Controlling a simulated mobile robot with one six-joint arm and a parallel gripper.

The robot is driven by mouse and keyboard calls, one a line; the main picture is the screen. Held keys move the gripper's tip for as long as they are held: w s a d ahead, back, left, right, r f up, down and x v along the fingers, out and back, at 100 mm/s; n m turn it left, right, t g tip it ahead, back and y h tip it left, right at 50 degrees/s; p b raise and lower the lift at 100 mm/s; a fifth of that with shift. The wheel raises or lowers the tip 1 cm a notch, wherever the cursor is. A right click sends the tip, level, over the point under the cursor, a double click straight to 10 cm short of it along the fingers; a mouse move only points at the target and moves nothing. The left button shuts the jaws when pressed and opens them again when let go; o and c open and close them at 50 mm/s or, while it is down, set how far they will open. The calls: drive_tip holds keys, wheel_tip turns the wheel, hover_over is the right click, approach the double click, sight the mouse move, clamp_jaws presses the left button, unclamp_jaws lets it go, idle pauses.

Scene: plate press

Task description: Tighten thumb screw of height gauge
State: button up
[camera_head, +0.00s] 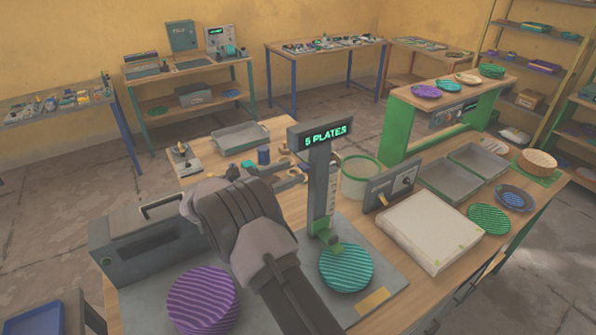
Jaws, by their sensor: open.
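The height gauge (320,195) is a grey upright column with a light scale strip, standing on a grey base plate (385,268). Its sign (321,134) reads "5 PLATES". A green slider (324,230) sits low on the column, its foot above or on a teal ribbed plate stack (346,268); contact is unclear. I cannot make out the thumb screw. My gripper (299,172) is open, with its fingers left of the column around mid-height. My forearm and wrist cross the middle of the view and hide part of the bench behind them.
A purple ribbed stack (203,300) and a grey boxy machine (150,250) are at the left. A pale slab (430,232), a small control box (392,186), grey trays (450,182) and a green-rimmed tub (361,178) crowd the right. Free wood shows along the front right.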

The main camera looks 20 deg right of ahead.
sight(300, 169)
drive_tip(key=shift+w+d, duration=0.2)
drive_tip(key=shift+d, duration=0.7)
drive_tip(key=shift+w+d, duration=0.15)
drive_tip(key=shift+d, duration=0.7)
clamp_jaws()
